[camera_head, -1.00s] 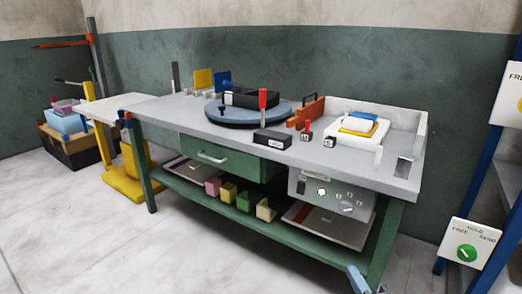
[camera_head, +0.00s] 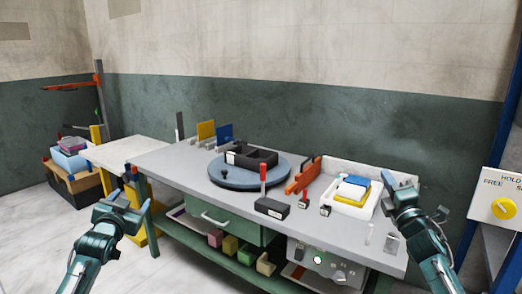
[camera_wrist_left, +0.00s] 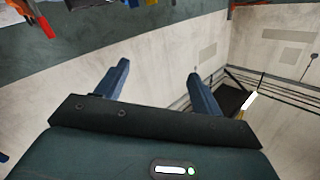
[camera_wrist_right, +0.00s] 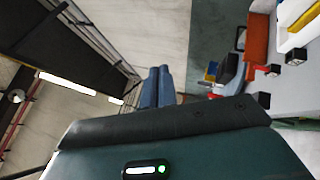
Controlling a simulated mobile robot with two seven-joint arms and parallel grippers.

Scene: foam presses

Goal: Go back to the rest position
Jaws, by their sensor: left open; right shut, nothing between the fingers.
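My left gripper (camera_head: 133,181) is raised at the left of the head view, in front of the bench's left end. Its two blue fingers are wide apart and empty in the left wrist view (camera_wrist_left: 157,78). My right gripper (camera_head: 403,184) is raised at the right, in front of the bench's right end in the picture. Its fingers are together with nothing between them in the right wrist view (camera_wrist_right: 157,82). Both arms come up from the bottom of the head view. The head view does not show clearly how far either gripper is from the bench.
The grey bench (camera_head: 170,158) carries a blue-grey turntable (camera_head: 225,178) with a black open box (camera_head: 262,157). A white tray (camera_head: 330,195) holds blue and yellow pieces. Crates (camera_head: 70,160) stand at the left. A sign with a yellow knob (camera_head: 504,209) is at the right.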

